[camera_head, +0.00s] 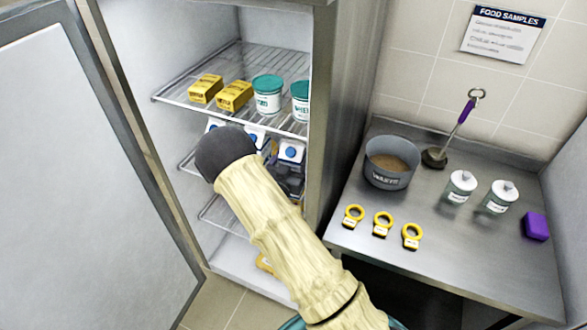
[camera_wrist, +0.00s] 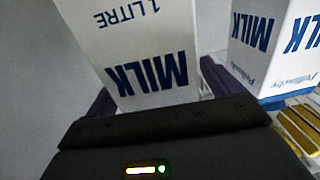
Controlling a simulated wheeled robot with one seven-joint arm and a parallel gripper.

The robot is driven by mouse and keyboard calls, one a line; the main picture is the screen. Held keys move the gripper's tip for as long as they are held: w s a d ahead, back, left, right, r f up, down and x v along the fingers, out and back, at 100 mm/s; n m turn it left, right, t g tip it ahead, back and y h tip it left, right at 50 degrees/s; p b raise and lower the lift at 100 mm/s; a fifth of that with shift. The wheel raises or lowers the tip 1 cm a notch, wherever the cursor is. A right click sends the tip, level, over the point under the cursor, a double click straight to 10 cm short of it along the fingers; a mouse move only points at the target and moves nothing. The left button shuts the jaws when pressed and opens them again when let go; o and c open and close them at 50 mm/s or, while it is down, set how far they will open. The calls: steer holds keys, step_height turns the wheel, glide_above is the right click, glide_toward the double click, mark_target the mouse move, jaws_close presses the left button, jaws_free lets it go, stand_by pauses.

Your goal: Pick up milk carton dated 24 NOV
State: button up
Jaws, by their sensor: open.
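Milk cartons with blue caps stand on the middle fridge shelf, partly hidden behind my arm. One carton (camera_head: 291,151) shows on the right in the head view. In the wrist view a white milk carton (camera_wrist: 130,40) with blue lettering, seen upside down, is close in front of my gripper (camera_wrist: 160,90). My gripper is open, with one dark finger on each side of this carton's lower part in the picture. Whether the fingers touch it I cannot tell. A second milk carton (camera_wrist: 265,45) stands to the right. No date is readable on either carton.
The fridge door (camera_head: 85,170) is open on the left. The upper wire shelf (camera_head: 185,97), above the cartons, holds yellow packs (camera_head: 234,96) and white tubs (camera_head: 267,97). The steel counter (camera_head: 460,255) at right holds a pot (camera_head: 388,178), yellow-ringed tags (camera_head: 382,222) and bottles.

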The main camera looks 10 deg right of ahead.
stand_by(0.3)
steer(key=c, duration=1.6)
steer(key=shift+r, duration=0.1)
steer(key=c, duration=0.3)
steer(key=shift+w, duration=0.1)
